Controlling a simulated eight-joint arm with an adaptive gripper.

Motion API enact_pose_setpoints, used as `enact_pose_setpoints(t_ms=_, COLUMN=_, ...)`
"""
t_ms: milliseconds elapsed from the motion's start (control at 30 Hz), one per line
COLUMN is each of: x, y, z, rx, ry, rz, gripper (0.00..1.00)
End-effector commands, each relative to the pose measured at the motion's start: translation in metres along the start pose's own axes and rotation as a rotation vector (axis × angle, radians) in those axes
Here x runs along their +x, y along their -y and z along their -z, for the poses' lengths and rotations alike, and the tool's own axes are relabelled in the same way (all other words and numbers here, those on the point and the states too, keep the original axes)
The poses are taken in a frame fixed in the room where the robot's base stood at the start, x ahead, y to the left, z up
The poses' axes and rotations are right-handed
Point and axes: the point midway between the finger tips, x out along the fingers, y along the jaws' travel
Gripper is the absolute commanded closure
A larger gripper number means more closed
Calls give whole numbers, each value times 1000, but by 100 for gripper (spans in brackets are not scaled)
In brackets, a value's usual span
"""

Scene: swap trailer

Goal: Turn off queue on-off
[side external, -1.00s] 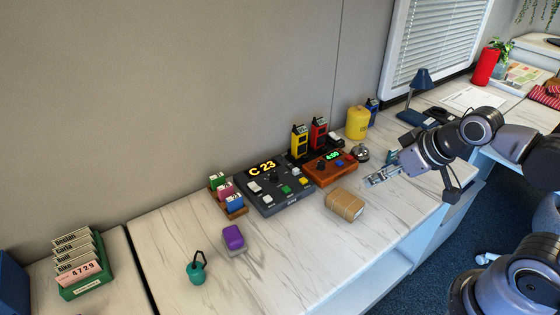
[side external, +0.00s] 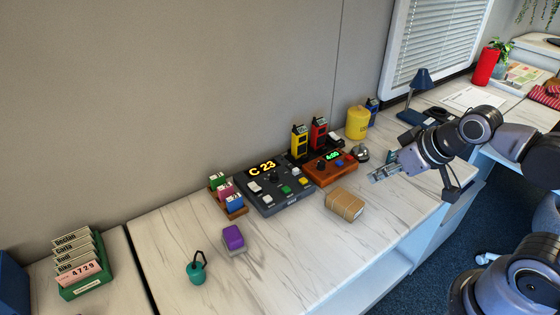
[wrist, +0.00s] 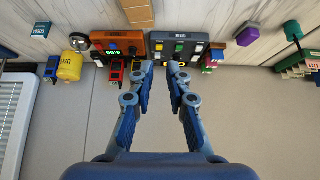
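The dark grey queue console (side external: 290,199) stands on the desk with its display (side external: 261,169) lit and reading C 23. It carries a white switch (side external: 254,187), a dark knob and green, white and yellow buttons; I cannot read which control is the on-off. The console (wrist: 158,38) also shows upside down in the wrist view, beyond my fingertips. My gripper (side external: 376,177) is above the desk, to the right of the console and apart from it. In the wrist view my gripper (wrist: 160,65) has its two fingers apart with nothing between them.
An orange timer box (side external: 322,178) reading 4:00 and a silver bell (side external: 361,153) stand between the console and my gripper. A cardboard box (side external: 344,204) lies in front. Yellow and red handsets (side external: 299,140) stand behind. The front right desk is clear.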

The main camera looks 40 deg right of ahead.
Motion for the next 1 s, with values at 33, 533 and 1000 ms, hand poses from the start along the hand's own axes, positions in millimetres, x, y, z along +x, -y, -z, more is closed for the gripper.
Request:
enact_pose_setpoints(t_ms=33, x=0, y=1, z=4, rx=-1, ry=2, rz=1, gripper=100)
enact_pose_setpoints(t_ms=533, x=24, y=28, z=86, rx=-1, ry=63, rz=13, gripper=100)
enact_pose_setpoints(t_ms=1000, x=87, y=72, z=154, rx=-1, ry=125, rz=13, gripper=100)
